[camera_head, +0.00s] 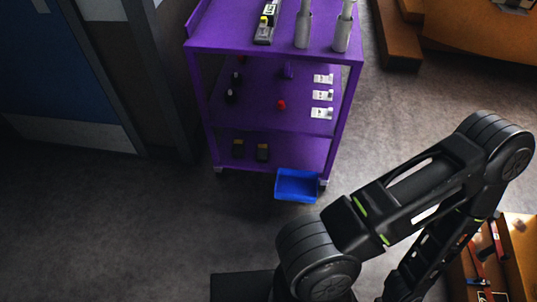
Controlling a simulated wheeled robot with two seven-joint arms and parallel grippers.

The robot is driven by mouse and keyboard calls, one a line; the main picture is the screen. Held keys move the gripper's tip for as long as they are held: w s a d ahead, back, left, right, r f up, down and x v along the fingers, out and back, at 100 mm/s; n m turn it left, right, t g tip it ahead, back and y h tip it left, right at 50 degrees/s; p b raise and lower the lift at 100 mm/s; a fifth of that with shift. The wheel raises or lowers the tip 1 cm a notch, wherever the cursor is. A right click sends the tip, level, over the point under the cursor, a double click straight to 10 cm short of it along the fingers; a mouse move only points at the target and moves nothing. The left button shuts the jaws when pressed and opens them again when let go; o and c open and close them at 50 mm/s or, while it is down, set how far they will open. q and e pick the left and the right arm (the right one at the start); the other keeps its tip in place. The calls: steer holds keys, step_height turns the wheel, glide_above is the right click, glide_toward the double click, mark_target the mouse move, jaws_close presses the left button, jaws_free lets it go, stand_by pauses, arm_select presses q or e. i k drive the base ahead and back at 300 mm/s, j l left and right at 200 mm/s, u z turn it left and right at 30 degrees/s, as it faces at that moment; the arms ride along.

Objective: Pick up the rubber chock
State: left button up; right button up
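I cannot pick out the rubber chock for certain. My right arm crosses the lower right of the head view, bent at the elbow, well in front of the cart. Its gripper is out of frame. My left arm and gripper do not show.
A blue bin (297,185) is at the cart's lower front. Grey cylinders (303,27) stand on its top; small red, black and white items lie on the middle shelf. An orange-brown structure (480,40) is at upper right. Floor left of the cart is clear.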

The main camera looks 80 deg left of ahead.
mark_target(263, 149)
steer(key=u, duration=2.95)
steer(key=i+z, duration=0.25)
steer(key=i+l+z, duration=0.1)
steer(key=z, duration=0.15)
steer(key=i+z, duration=0.25)
steer(key=i+j+z, duration=0.15)
steer(key=i+z, duration=0.15)
steer(key=i, duration=0.05)
